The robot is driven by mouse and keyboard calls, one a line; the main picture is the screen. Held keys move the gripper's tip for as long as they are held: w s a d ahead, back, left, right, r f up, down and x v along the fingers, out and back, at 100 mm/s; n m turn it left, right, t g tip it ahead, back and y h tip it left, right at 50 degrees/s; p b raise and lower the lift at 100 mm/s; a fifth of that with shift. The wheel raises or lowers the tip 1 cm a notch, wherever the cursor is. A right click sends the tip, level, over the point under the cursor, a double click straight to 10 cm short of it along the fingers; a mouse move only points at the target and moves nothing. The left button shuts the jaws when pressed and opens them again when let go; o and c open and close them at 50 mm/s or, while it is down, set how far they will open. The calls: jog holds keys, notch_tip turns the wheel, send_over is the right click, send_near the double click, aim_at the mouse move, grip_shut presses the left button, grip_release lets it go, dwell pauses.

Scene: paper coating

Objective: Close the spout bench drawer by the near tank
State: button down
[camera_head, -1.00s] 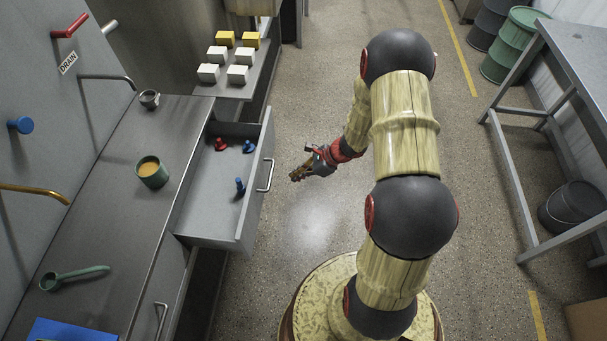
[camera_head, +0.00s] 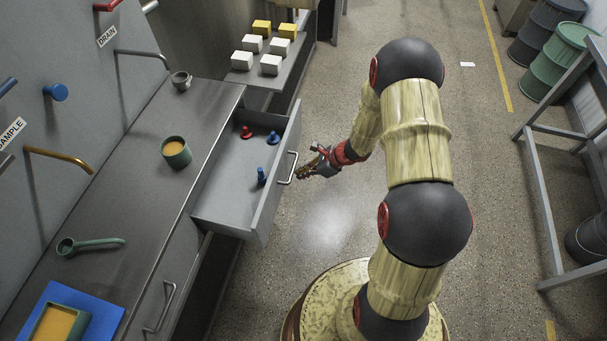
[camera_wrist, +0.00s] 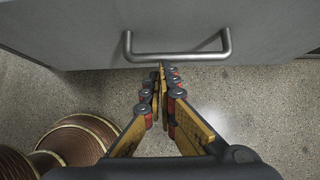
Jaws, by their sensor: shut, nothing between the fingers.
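The spout bench drawer (camera_head: 218,209) is pulled out from the steel bench on the left in the head view. It holds a red knob-like piece (camera_head: 246,132) and two blue ones (camera_head: 262,176). Its bar handle (camera_head: 290,168) is on the outer front face. My gripper (camera_head: 303,174) is shut and empty, just outside the drawer front near the handle. In the wrist view the fingertips (camera_wrist: 161,70) point at the drawer front (camera_wrist: 90,30), at the middle of the handle (camera_wrist: 180,57). I cannot tell whether they touch it.
White and yellow blocks (camera_head: 270,64) sit on a shelf beyond.

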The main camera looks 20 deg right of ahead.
jog(key=w+a, duration=0.7)
jog(key=a, duration=0.3)
jog(key=w+a+b, duration=0.1)
jog(key=w+a, duration=0.6)
jog(key=a, duration=0.2)
jog(key=shift+w+a, duration=0.2)
jog(key=shift+a, duration=0.15)
jog(key=shift+d, duration=0.1)
